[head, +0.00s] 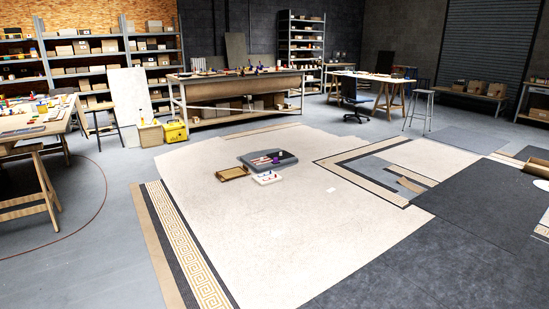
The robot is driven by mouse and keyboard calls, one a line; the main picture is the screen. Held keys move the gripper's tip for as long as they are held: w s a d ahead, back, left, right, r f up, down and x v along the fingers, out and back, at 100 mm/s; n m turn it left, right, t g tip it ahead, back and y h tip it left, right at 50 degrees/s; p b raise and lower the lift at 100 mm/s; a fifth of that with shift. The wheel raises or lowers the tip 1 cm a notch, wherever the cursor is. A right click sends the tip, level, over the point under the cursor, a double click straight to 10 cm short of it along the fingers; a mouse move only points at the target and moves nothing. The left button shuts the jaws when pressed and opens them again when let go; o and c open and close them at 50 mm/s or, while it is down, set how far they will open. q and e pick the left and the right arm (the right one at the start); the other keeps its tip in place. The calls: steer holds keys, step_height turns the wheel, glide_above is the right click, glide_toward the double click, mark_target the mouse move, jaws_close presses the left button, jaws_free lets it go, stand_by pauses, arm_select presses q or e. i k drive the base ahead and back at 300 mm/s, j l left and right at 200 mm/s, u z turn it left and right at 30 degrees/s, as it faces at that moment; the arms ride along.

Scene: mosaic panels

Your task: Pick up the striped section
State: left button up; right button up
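Mosaic panels lie flat on the floor. A long border strip (187,245) with a gold key pattern between dark bands lies at the left edge of the pale mosaic field (290,220). An angular section (345,168) with beige and dark bands lies at the right of the field. A small tan piece (410,185) rests by its inner corner. More banded pieces show at the right edge, partly cut off. I cannot tell which of these is the striped section. Neither of my grippers is in view.
A grey pad (283,163), a brown tray (233,173) and a white tray (267,178) lie on the field. Dark sheeting (440,250) covers the floor at front right. Workbenches (238,88), a stool (420,108) and a chair (355,97) stand behind. Grey floor at left is mostly clear.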

mark_target(260, 160)
steer(key=i, duration=2.65)
steer(key=i+l+u, duration=0.1)
steer(key=i, duration=1.25)
steer(key=i+l, duration=0.15)
steer(key=i, duration=1.15)
